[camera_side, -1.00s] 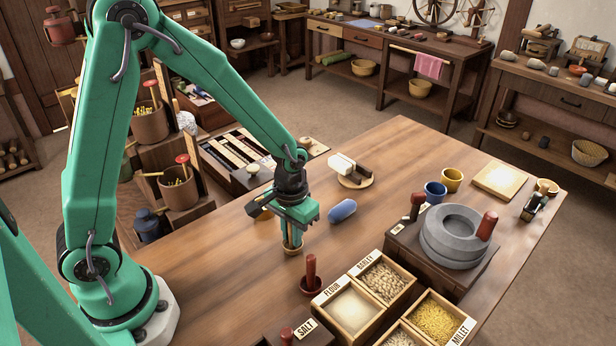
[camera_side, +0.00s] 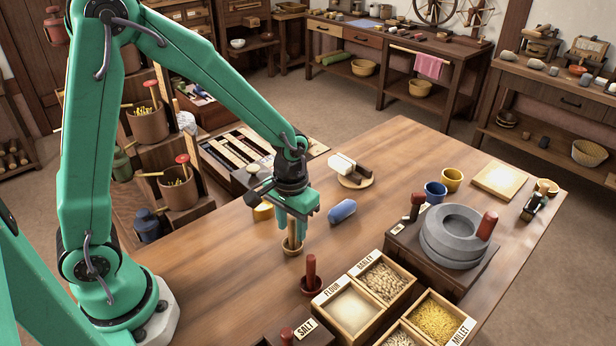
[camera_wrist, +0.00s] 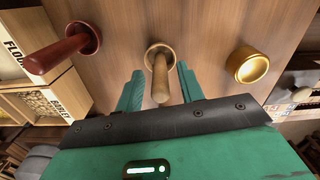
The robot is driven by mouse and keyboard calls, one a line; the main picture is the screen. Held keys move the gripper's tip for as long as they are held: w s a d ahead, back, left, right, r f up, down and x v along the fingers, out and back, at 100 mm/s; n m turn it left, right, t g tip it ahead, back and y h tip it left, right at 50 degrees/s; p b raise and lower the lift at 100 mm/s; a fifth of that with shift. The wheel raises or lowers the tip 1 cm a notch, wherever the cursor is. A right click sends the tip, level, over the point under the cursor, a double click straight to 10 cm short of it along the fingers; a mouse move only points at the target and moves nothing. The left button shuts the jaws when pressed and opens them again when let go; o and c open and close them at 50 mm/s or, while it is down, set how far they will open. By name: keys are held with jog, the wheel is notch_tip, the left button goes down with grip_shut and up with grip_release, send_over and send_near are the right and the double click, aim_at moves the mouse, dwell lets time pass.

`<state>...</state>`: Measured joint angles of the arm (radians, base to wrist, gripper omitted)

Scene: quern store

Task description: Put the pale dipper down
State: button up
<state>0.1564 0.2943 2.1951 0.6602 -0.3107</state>
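The pale dipper (camera_side: 292,249) stands upright on the wooden table, its round cup down on the surface and its handle up. In the wrist view the pale dipper (camera_wrist: 160,80) shows between the two fingers of my gripper (camera_wrist: 160,68), with a gap on each side of the handle. My gripper (camera_side: 293,222) is open and points down around the upper handle, apart from it. The top of the handle is hidden behind the fingers in the side view.
A dark red dipper (camera_side: 311,273) stands close by, near the grain boxes (camera_side: 351,308). The quern (camera_side: 455,240) is farther right.

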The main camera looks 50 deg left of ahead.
notch_tip(320, 180, up, 9)
jog(key=shift+r, duration=0.3)
dwell(0.7)
jog(key=shift+s+a+r, duration=0.2)
jog(key=shift+r, duration=0.3)
jog(key=s+a+r+m+t, duration=0.1)
jog(key=s+a+r+t, duration=0.1)
jog(key=s+r, duration=0.2)
jog(key=s+a+r+t, duration=0.3)
jog(key=s+r, duration=0.2)
jog(key=s, duration=0.3)
jog(key=shift+m+t, duration=0.3)
jog(key=shift+m, duration=0.1)
jog(key=shift+s, duration=0.1)
dwell(0.6)
